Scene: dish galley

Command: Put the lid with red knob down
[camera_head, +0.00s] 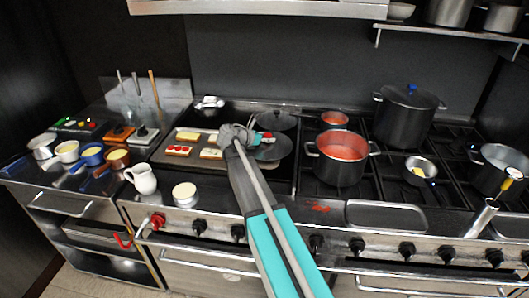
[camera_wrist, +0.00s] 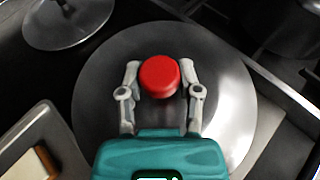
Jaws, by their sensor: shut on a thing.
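The lid with red knob is a round, dark metal disc (camera_head: 272,150) over the dark cooktop, just right of the toast tray. Its red knob (camera_head: 267,135) shows beside my gripper (camera_head: 249,133). In the wrist view my gripper (camera_wrist: 161,72) has its two fingers on either side of the red knob (camera_wrist: 159,77), shut on it. The lid (camera_wrist: 228,88) spreads out flat beneath the fingers. I cannot tell whether its underside touches the surface below.
A second lid (camera_head: 278,121) lies just behind; it also shows in the wrist view (camera_wrist: 68,22). A toast tray (camera_head: 183,134) is to the left. A pot of red soup (camera_head: 341,171) and a blue-knobbed pot (camera_head: 405,120) stand right. A white jug (camera_head: 144,180) is front left.

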